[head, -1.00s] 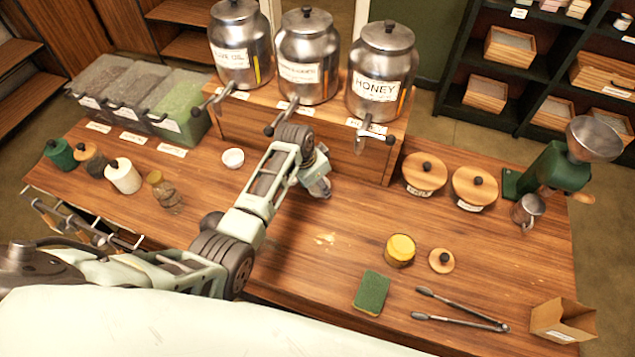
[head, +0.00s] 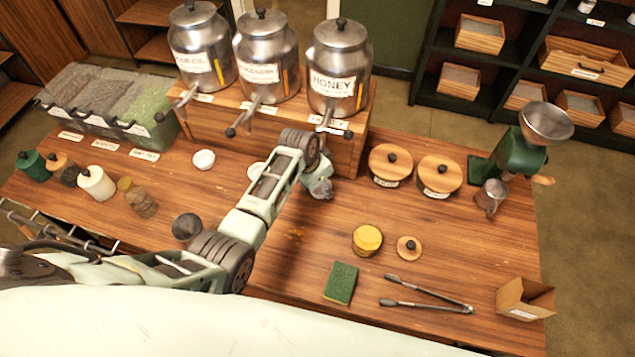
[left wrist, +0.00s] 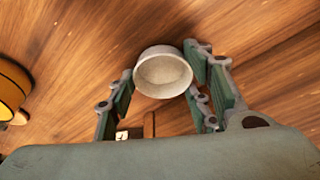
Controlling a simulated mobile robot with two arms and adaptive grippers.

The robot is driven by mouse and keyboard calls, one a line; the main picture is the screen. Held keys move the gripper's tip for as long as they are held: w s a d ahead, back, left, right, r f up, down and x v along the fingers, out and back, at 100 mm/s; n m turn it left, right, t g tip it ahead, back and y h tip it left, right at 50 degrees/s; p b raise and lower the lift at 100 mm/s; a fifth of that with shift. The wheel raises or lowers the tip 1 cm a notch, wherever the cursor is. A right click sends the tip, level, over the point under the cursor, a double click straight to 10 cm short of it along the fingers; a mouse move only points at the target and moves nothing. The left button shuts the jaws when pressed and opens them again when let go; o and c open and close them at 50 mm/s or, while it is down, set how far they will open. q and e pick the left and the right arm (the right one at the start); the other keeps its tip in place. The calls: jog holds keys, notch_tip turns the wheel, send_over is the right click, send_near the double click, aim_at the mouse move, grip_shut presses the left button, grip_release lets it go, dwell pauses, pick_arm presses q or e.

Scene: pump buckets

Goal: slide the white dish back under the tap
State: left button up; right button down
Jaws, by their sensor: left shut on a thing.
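My left gripper (head: 319,188) is low over the counter, in front of and below the HONEY urn's tap (head: 325,122). In the left wrist view it is shut on a small round white dish (left wrist: 163,74), which sits upright between the fingers. In the head view the held dish is hidden by the gripper. Another white dish (head: 204,159) stands on the counter at the left, and one more (head: 256,170) shows partly behind my left arm. The HONEY urn (head: 338,75) is the rightmost of three on a wooden stand. My right gripper is not in view.
Wooden-lidded canisters (head: 391,163) stand right of the gripper, with a green grinder (head: 515,155) beyond. The wooden stand (head: 285,140) rises behind the gripper.

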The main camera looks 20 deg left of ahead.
pick_arm(q)
jog(key=o, duration=0.7)
jog(key=shift+a+f, duration=0.1)
jog(key=o, duration=0.5)
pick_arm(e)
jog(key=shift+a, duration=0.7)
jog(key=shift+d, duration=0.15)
